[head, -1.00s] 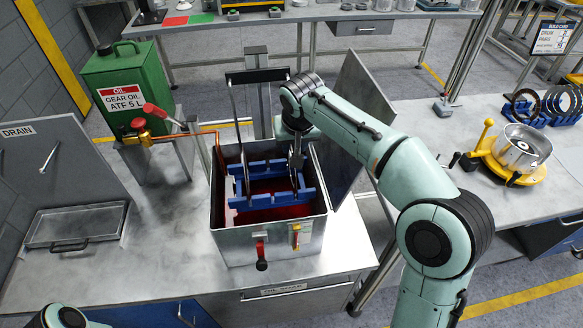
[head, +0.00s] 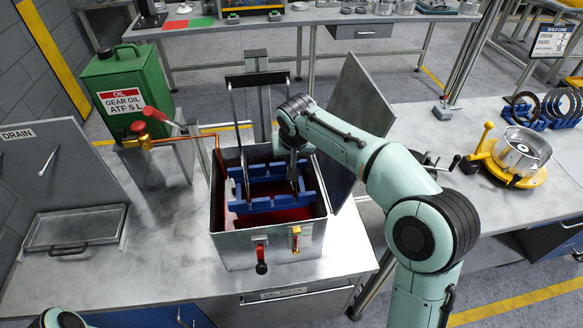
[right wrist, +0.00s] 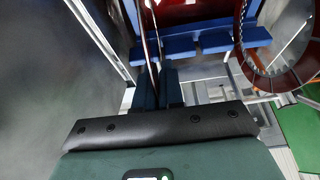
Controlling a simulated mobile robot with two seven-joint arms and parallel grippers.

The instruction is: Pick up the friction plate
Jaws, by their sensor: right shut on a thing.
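The oil bath (head: 265,250) is an open metal box with red oil and a blue rack (head: 272,202) inside. My right gripper (head: 293,176) is low in the bath, at the right side of the rack. In the right wrist view its dark fingers (right wrist: 158,90) are shut on a thin plate seen edge-on (right wrist: 151,40), which I take to be the friction plate. A reddish-brown toothed ring (right wrist: 241,45) shows separately at the right of that view. How far the held plate sits in the rack is hard to tell. My left gripper is out of view.
A lifting frame with a black bar (head: 258,77) rises above the bath. The green oil can (head: 125,90) and a copper pipe with red-handled valves (head: 150,135) stand left of it. A metal lid panel (head: 362,105) stands upright on the right. A drain tray (head: 75,230) lies at left.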

